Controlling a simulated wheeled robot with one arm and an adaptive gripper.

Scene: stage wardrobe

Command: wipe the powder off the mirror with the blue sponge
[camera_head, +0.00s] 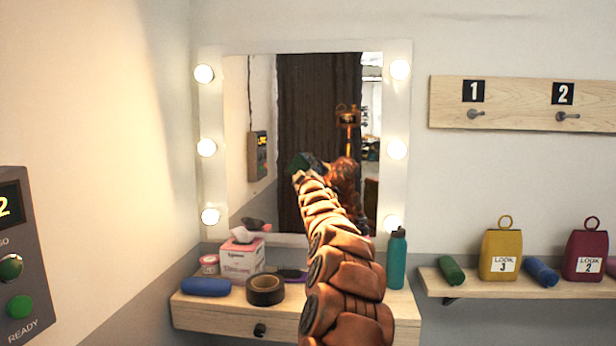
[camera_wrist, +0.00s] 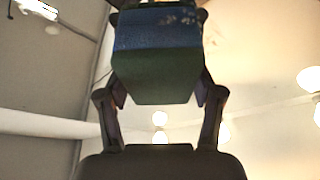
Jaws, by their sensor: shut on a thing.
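The mirror (camera_head: 262,200) hangs on the back wall in a white frame with lit bulbs. I cannot make out powder on its glass from here. My arm reaches up to the mirror, and my gripper (camera_head: 300,175) is at the glass near its middle. My gripper (camera_wrist: 160,92) is shut on the blue sponge (camera_wrist: 155,35), a block with a blue layer and a dark green layer. A few pale specks show on the blue layer. The arm hides part of the mirror's lower right. I cannot tell whether the sponge touches the glass.
The dressing table (camera_head: 205,310) below holds a blue roll (camera_head: 206,287), black tape (camera_head: 265,290), a tissue box (camera_head: 242,258), a pink jar (camera_head: 209,264) and a teal bottle (camera_head: 397,258). A shelf (camera_head: 460,287) with bags and rolls is at right. A button panel (camera_head: 18,240) is at left.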

